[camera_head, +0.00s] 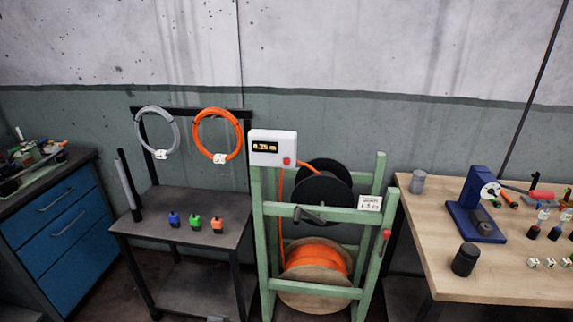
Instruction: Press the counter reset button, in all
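A white counter box (273,148) is mounted at the upper left of a green spool rack (262,243). Its dark display shows amber digits that seem to read "0.25 m". A red button (287,161) sits at the lower right of the box face. An orange cable runs from below the box down to the orange cable spool (317,258) low in the rack. A black spool (322,187) sits above it. Neither of my grippers shows in the view, and nothing covers the box or its button.
A dark stand (185,238) on the left holds a grey and an orange cable coil on hooks, with small coloured blocks on top. A wooden workbench (470,279) with a blue device (474,206) stands right. A blue drawer cabinet (60,230) is far left.

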